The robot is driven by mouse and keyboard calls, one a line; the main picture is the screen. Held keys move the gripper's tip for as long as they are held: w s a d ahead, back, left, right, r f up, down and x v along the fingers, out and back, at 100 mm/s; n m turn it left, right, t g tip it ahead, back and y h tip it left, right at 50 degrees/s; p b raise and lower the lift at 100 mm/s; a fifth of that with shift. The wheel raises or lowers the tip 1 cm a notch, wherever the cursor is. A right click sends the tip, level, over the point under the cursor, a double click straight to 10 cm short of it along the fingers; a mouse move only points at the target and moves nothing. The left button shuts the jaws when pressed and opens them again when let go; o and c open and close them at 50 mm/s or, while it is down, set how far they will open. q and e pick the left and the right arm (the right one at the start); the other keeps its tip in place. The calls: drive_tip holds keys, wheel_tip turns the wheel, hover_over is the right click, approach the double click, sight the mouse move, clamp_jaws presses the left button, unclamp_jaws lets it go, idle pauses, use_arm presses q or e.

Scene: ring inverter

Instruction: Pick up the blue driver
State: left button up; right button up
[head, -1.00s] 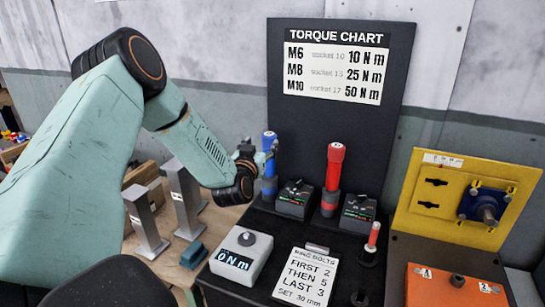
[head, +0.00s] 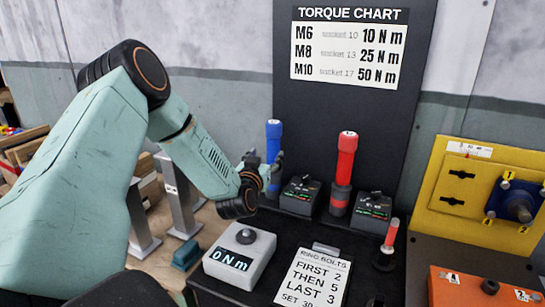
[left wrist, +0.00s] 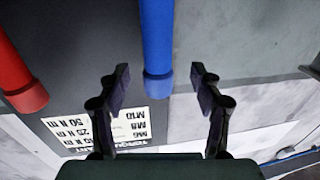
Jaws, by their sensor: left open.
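The blue driver (head: 273,146) stands upright in its holder on the black bench, left of the red driver (head: 346,160). My left gripper (head: 264,168) is at the blue driver's side, partly overlapping its lower part in the head view. In the left wrist view, the blue driver (left wrist: 157,40) lies between the two open fingers of the left gripper (left wrist: 157,82), with a gap on each side. The red driver also shows in the left wrist view (left wrist: 18,75), well to the left. My right gripper is not in view.
Two dark controller boxes (head: 300,193) sit beside the drivers. A grey 0 N m display (head: 240,255) and a ring bolts card (head: 311,277) lie in front. The torque chart board (head: 350,48) rises behind. A yellow panel (head: 470,200) stands at right.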

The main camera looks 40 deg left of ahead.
sight(272, 147)
use_arm(q)
drive_tip(key=shift+w, duration=0.45)
drive_tip(key=shift+x, duration=0.95)
drive_tip(key=shift+w+a, duration=0.35)
drive_tip(key=shift+w, duration=0.2)
drive_tip(key=x, duration=0.3)
drive_tip(key=shift+b, duration=0.35)
drive_tip(key=shift+w+a, duration=0.15)
drive_tip(key=shift+w, duration=0.45)
drive_tip(key=shift+s+a, duration=0.1)
drive_tip(key=shift+s, duration=0.1)
drive_tip(key=shift+c, duration=0.2)
drive_tip(key=shift+r, duration=0.1)
drive_tip(key=shift+c, duration=0.7)
drive_tip(key=shift+w, duration=0.2)
drive_tip(key=c, duration=0.5)
drive_tip(key=shift+s, duration=0.15)
drive_tip(key=c, duration=0.4)
clamp_jaws()
